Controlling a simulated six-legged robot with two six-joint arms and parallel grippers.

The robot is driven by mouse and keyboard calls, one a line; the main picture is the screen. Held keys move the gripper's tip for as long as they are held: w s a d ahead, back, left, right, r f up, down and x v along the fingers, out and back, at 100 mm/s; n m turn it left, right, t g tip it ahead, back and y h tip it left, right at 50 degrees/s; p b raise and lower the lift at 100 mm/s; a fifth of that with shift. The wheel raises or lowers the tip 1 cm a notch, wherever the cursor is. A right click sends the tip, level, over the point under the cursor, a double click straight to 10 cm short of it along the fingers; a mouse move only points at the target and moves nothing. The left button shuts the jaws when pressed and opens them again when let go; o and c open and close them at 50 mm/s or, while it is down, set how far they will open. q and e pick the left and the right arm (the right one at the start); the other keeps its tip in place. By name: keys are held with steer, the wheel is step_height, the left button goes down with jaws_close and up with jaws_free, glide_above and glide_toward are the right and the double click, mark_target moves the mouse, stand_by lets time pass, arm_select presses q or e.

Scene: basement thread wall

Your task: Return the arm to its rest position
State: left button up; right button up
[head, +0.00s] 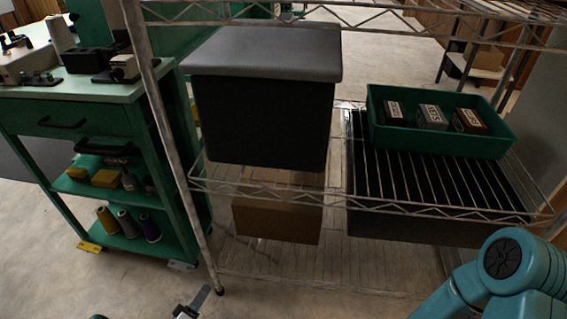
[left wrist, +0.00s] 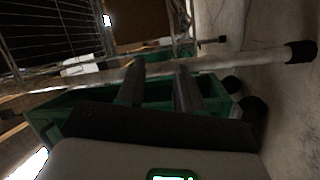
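My left gripper (head: 190,303) shows only in part at the bottom edge of the head view, low in front of the wire shelf's near left post. In the left wrist view its two dark fingers (left wrist: 160,88) stand apart with nothing held between them. They point toward a pale shelf post (left wrist: 270,60) with a black foot; I cannot tell whether they touch it. A teal link of my right arm shows at the lower right of the head view, but its gripper is out of view.
A wire shelf (head: 270,192) holds a black lidded box (head: 262,115) and a green bin (head: 440,140) with small boxes. A cardboard box (head: 275,218) shows below. A green cart (head: 75,116) with thread spools stands left. The floor at lower left is clear.

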arm_select(q)
steer(key=w+d+r+m+g, duration=0.3)
steer(key=w+d+r+g, duration=0.3)
steer(key=d+r, duration=0.75)
steer(key=s+d+f+m+g+y, duration=0.1)
steer(key=s+f+m+g+y, duration=0.3)
steer(key=s, duration=0.8)
steer(key=s+f+n+g, duration=0.1)
steer(key=s+g, duration=0.5)
steer(key=s, duration=0.5)
steer(key=s+d+r+p, duration=0.1)
steer(key=r+p, duration=1.7)
steer(key=s+d+r+g+p, duration=0.1)
steer(key=s+r+p, duration=0.1)
steer(key=r+p, duration=1.6)
steer(key=shift+s+r+m+g+h+p, duration=0.15)
steer(key=shift+m+g+h+p, duration=0.15)
steer(key=shift+m+h+p, duration=0.15)
arm_select(e)
steer(key=s+a+r, duration=0.1)
steer(key=r, duration=1.7)
steer(key=s+a+r+g, duration=0.1)
steer(key=s+r, duration=0.1)
steer(key=r, duration=1.6)
steer(key=shift+s+r+n, duration=0.15)
steer(key=shift+s+n, duration=0.05)
steer(key=shift+n, duration=0.1)
arm_select(q)
steer(key=shift+a, duration=0.1)
